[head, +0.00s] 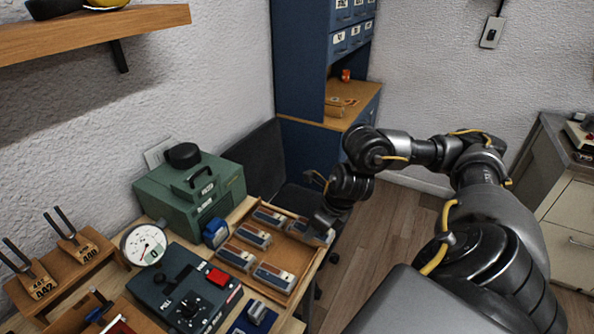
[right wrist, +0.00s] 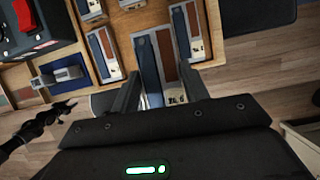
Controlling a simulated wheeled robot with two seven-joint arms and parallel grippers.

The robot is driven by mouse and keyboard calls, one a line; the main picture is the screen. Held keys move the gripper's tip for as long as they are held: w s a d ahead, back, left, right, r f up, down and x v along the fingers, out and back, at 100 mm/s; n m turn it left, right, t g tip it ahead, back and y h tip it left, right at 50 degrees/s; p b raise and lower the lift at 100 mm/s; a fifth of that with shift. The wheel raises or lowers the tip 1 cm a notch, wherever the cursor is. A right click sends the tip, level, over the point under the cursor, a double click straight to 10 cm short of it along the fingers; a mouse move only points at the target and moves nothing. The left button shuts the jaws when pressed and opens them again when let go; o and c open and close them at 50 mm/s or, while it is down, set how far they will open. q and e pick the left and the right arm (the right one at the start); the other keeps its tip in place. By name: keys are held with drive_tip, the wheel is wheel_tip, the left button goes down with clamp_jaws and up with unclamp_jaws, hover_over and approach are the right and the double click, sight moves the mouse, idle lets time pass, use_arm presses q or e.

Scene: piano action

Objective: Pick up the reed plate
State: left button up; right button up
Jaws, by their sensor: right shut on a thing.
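My right gripper (head: 324,222) is over the far right end of a wooden tray (head: 300,254). In the right wrist view its two fingers (right wrist: 158,90) stand on either side of a reed plate (right wrist: 148,62), a narrow block with a dark blue half, a brown half and a pale printed end. The gripper is shut on this plate. In the head view the gripper and wrist partly hide it, and I cannot tell whether it is clear of the tray. Several similar plates lie in the tray, one (right wrist: 104,52) to the left of the fingers. My left gripper does not show clearly.
A grey box with a red button (head: 217,276), a round dial gauge (head: 143,244) and a green case (head: 190,195) stand left of the tray. Tuning forks (head: 65,225) are further left. A blue cabinet (head: 300,60) stands behind. Open floor (head: 365,260) lies to the right.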

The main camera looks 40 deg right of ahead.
drive_tip(key=s+d+r+b, duration=0.3)
drive_tip(key=s+d+b, duration=0.1)
drive_tip(key=s+d, duration=0.1)
drive_tip(key=shift+s+d+r, duration=0.15)
drive_tip(key=shift+s+d, duration=0.15)
drive_tip(key=shift+s, duration=0.1)
